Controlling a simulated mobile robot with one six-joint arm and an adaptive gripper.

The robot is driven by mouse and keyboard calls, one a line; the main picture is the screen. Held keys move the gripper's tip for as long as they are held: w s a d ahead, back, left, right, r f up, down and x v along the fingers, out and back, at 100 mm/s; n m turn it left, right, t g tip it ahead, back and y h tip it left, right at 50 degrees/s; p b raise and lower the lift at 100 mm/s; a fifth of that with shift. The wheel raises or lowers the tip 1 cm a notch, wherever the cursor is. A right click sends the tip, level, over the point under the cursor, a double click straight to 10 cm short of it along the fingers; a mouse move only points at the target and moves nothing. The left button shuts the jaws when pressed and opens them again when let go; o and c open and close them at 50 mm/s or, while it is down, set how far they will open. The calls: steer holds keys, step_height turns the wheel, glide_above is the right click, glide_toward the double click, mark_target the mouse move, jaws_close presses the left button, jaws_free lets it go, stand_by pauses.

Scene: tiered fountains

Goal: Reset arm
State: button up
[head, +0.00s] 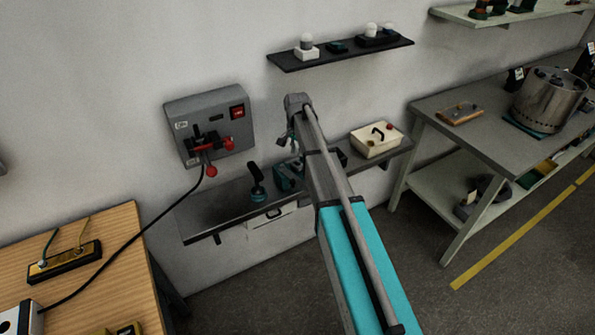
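My arm reaches up from the lower right of the middle in the head view, teal near me and grey farther out. Its grey far end stands in front of the wall, above the low shelf. A small dark part hangs at the left of that end, and I cannot make out gripper fingers there. The arm hides some of what lies behind it. I see nothing that is clearly held.
A grey wall box (211,122) with red handles has a black cable running to the wooden table (110,232). A low grey shelf (215,207) holds tools and a cream box (376,141). A black shelf (340,53) hangs above. A workbench (440,110) with a metal pot (548,100) stands right.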

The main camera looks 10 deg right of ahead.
stand_by(0.5)
steer(key=s+r+n+p, duration=0.2)
steer(key=s+n, duration=0.2)
steer(key=s, duration=1)
steer(key=s+r+n+p, duration=0.3)
steer(key=s+n, duration=0.1)
steer(key=s, duration=1.1)
steer(key=shift+a+r, duration=0.15)
steer(key=shift+r, duration=0.05)
steer(key=o, duration=0.9)
steer(key=shift+w+n, duration=0.1)
steer(key=shift+n, duration=0.2)
steer(key=r+n+p, duration=0.1)
steer(key=n+p, duration=0.1)
steer(key=n, duration=2.3)
glide_above(298, 162)
steer(key=shift+f+b, duration=0.1)
steer(key=shift+b, duration=0.25)
